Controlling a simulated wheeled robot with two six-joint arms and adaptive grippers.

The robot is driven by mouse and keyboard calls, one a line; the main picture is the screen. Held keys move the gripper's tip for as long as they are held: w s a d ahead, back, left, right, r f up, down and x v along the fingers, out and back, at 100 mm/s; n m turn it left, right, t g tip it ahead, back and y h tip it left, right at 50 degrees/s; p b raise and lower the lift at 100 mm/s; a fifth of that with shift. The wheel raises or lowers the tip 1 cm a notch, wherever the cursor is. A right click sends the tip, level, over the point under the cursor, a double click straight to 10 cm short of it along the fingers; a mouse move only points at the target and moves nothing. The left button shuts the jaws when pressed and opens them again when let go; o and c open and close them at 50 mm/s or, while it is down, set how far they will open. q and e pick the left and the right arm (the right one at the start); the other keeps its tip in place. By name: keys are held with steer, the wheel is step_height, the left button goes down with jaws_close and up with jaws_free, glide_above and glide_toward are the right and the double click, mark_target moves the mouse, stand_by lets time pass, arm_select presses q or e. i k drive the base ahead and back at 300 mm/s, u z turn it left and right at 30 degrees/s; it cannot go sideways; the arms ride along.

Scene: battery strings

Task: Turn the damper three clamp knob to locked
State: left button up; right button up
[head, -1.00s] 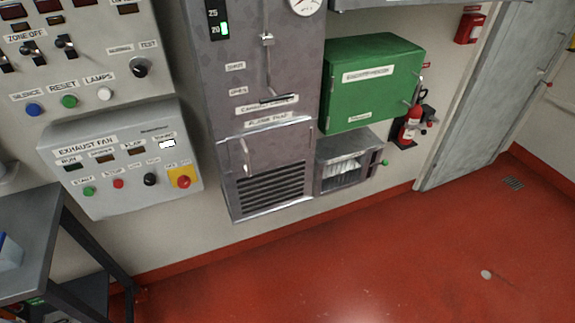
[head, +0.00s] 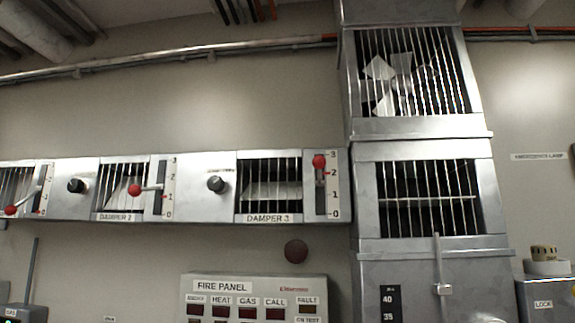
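The damper 3 unit (head: 268,218) is on the wall, its name on a label below a barred opening. A black round knob (head: 217,184) is on the panel just left of that opening. The small label above the knob is too small to read, so I cannot tell its setting. The red-knobbed damper 3 lever (head: 319,161) stands high on its scale, between 2 and 3. Neither of my grippers is in view.
Damper 2 (head: 115,217) is to the left, with its own black knob (head: 76,186) and red lever (head: 135,190). A grey fan duct (head: 432,128) stands right of damper 3. A fire panel (head: 255,283) is below.

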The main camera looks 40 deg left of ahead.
mark_target(214, 184)
steer(key=u, duration=1.05)
steer(key=i, duration=0.2)
steer(key=z, duration=0.05)
